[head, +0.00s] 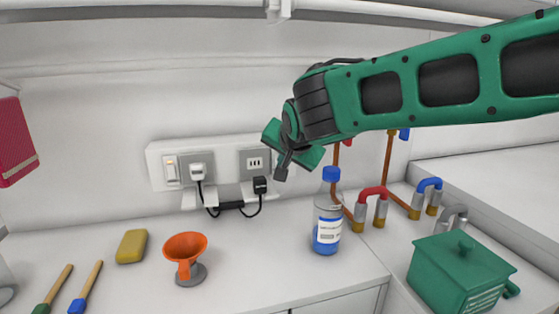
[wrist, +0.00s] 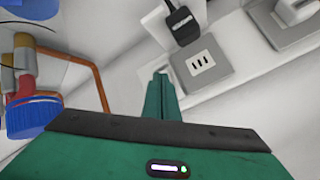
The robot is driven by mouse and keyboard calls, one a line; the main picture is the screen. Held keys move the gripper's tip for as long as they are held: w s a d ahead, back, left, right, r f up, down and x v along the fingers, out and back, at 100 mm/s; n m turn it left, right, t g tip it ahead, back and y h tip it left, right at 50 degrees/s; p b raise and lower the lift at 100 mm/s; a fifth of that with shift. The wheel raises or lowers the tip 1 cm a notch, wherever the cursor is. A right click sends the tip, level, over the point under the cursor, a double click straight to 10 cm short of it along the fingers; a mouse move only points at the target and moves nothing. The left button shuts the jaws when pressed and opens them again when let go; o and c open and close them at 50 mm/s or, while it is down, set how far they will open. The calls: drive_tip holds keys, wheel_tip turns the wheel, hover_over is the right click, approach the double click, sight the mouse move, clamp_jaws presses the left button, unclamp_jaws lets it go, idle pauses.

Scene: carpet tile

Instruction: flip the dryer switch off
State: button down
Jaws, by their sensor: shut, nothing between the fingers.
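A white socket panel (head: 222,140) is fixed to the back wall.
A white plug (head: 198,172) sits beside the switch. A black plug (head: 260,185) with a cable hangs near my gripper. A blue-capped bottle (head: 328,222), pipes with red and blue handles (head: 372,192), an orange funnel (head: 185,250) and a yellow sponge (head: 131,246) stand below.

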drive_tip(key=shift+s, duration=0.1)
drive_tip(key=shift+s+d+f, duration=0.1)
drive_tip(key=shift+s+d, duration=0.1)
drive_tip(key=shift+s, duration=0.55)
drive_tip(key=shift+s+d+f, duration=0.1)
drive_tip(key=shift+s+d, duration=0.15)
drive_tip(key=shift+s, duration=0.55)
drive_tip(key=shift+s+d+f, duration=0.1)
drive_tip(key=shift+s+d, duration=0.1)
drive_tip(key=shift+s, duration=0.55)
